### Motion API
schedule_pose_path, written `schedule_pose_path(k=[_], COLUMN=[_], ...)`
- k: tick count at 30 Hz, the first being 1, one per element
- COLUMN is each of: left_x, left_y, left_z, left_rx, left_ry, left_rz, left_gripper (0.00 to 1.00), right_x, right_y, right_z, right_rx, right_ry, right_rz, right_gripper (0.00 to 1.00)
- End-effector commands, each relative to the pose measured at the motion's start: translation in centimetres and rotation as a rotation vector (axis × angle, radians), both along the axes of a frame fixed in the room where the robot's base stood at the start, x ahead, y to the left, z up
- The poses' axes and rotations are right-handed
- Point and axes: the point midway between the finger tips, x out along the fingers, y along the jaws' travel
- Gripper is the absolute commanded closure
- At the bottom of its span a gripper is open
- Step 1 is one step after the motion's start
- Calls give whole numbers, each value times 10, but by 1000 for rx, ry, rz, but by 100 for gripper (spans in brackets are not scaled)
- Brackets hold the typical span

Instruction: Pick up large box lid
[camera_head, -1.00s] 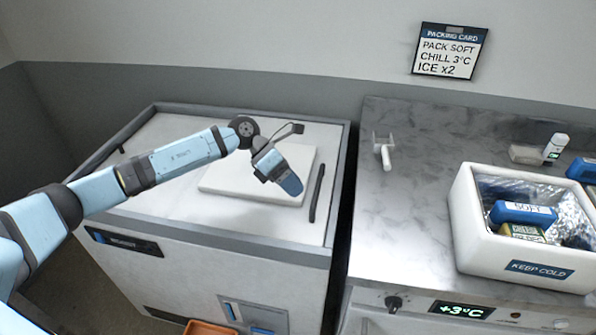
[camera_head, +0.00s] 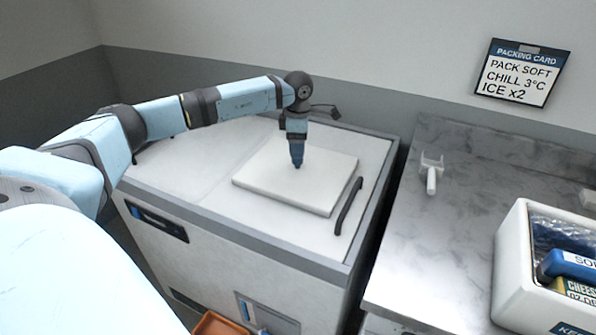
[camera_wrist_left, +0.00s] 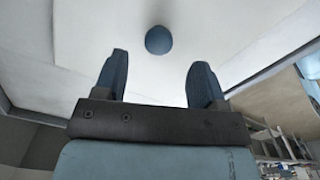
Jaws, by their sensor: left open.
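The large box lid (camera_head: 262,182) is a flat white square slab lying on the chest freezer top. In the left wrist view the lid (camera_wrist_left: 205,30) carries a round blue knob (camera_wrist_left: 159,40). My left gripper (camera_head: 297,163) points down over the middle of the lid and covers the knob in the head view. Its two fingers are apart with nothing between them; the knob shows just beyond the fingertips. Whether the fingers touch the lid cannot be told. My right gripper is not in view.
The freezer (camera_head: 365,208) has a dark handle bar (camera_head: 348,206) right of the lid. A marble counter (camera_head: 430,255) stands to the right, with a white scoop-like tool (camera_head: 432,174) and a white open cooler box (camera_head: 512,262) holding packed goods. A packing card (camera_head: 522,73) hangs on the wall.

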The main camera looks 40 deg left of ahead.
Motion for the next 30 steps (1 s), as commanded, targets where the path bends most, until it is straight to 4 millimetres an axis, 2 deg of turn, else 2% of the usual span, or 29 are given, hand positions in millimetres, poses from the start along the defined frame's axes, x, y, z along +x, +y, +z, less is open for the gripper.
schedule_pose_path(k=[7,15,22,23,27,30], left_x=[0,0,0,0,0,0], left_y=[1,2,2,2,2,2], left_z=[-15,-54,-58,-58,-58,-57], left_rx=[-1,0,-2,-2,-2,-2], left_ry=[0,1,-1,-1,-1,-1], left_rz=[1,1,1,1,1,1], left_gripper=[36,36,36,38,70,89], right_x=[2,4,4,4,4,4], right_y=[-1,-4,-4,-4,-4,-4], right_z=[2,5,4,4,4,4], right_rx=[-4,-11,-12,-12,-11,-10], right_ry=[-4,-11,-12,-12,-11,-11], right_rz=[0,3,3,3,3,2], right_gripper=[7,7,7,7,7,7])
